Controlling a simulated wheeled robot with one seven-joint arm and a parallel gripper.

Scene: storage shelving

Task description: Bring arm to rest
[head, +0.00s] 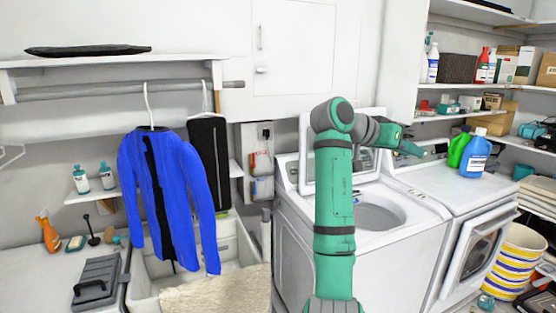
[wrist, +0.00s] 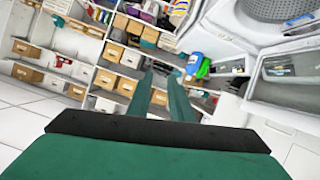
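My green arm rises in front of the washers in the head view, bent at the elbow. My gripper (head: 418,151) points right, above the white machines and short of the bottles. In the wrist view my gripper (wrist: 160,73) shows two green fingers with a gap between them. Nothing is held between them; shelves and boxes show through the gap.
A top-loading washer (head: 424,211) with its lid up stands behind my arm. A green bottle (head: 458,150) and a blue bottle (head: 475,157) stand on the machine to the right. A blue jacket (head: 190,180) hangs at left. Shelves of boxes (wrist: 106,79) fill the right side.

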